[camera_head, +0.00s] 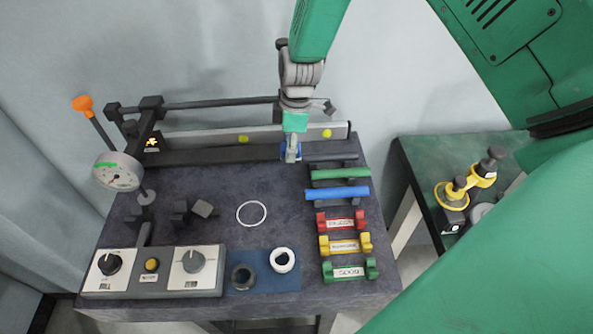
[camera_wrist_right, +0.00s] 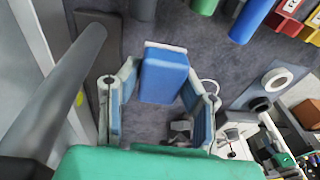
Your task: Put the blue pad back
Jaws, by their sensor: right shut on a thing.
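The blue pad (camera_wrist_right: 164,76) is a block with a pale edge along its top. In the right wrist view it sits between the fingertips of my right gripper (camera_wrist_right: 163,82), which is shut on it. Both fingers have blue inner faces. In the head view my right gripper (camera_head: 291,153) hangs down over the back of the dark table (camera_head: 230,180), in front of the grey rail. There the pad is small and hard to tell from the fingers. My left gripper is not in view.
A green roller (camera_head: 341,173) and a blue roller (camera_head: 337,194) lie to the right, above red, yellow and green labelled holders (camera_head: 341,222). A grey rail (camera_head: 210,137) runs behind the gripper. A white circle (camera_head: 252,213) marks clear table. A control box (camera_head: 152,272) stands front left.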

